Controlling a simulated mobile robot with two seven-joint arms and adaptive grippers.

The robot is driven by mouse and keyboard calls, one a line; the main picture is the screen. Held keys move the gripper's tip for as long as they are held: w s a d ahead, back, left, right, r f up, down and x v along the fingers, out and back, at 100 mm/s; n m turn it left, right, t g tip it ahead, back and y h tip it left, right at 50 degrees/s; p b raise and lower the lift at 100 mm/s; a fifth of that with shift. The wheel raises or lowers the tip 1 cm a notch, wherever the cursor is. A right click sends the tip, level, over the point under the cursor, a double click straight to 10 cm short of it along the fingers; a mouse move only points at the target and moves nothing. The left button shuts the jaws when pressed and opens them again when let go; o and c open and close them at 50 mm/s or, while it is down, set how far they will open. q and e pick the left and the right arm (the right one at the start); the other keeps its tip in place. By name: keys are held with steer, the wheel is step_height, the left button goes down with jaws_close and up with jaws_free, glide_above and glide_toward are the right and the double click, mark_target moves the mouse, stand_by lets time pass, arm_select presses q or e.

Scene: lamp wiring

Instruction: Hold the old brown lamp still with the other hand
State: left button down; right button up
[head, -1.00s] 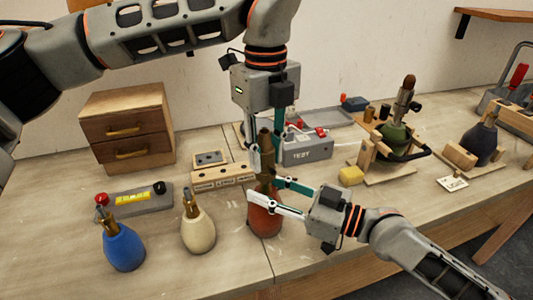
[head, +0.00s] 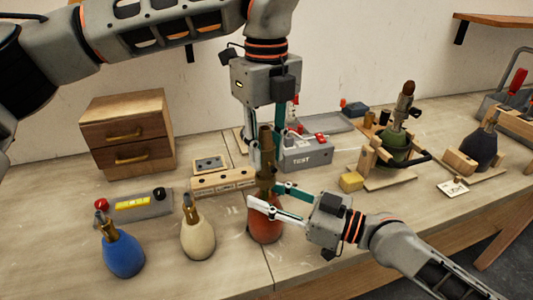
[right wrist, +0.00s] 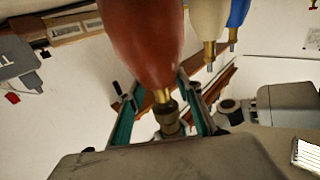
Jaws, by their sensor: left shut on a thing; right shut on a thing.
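The old brown lamp (head: 265,226), a reddish-brown rounded base with a brass neck, stands upright near the table's front edge. My right gripper (head: 264,196) reaches in from the right and is shut on the lamp's neck. The right wrist view shows the brown base (right wrist: 143,45) upside down, with the neck between the fingers (right wrist: 165,105). My left gripper (head: 265,158) comes down from above and is shut on the brass socket (head: 266,145) at the lamp's top. Whether the socket is seated on the neck is hard to tell.
A blue lamp (head: 123,255) and a cream lamp (head: 198,240) stand to the left. Behind are a wooden block with holes (head: 222,182) and a grey TEST box (head: 308,153). Wooden drawers (head: 128,133) stand back left.

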mark_target(267, 128)
arm_select(q)
steer(key=shift+r, duration=1.7)
arm_select(e)
steer(key=shift+f, duration=0.65)
steer(key=o, duration=1.3)
arm_select(q)
steer(key=shift+w+f, duration=0.1)
steer(key=shift+w, duration=0.1)
arm_select(e)
steer(key=shift+w+r, duration=0.15)
steer(key=shift+r, duration=0.05)
arm_select(q)
steer(key=shift+s, duration=0.1)
arm_select(e)
steer(key=shift+r, duration=0.1)
steer(key=shift+r, duration=0.1)
steer(key=v, duration=1.2)
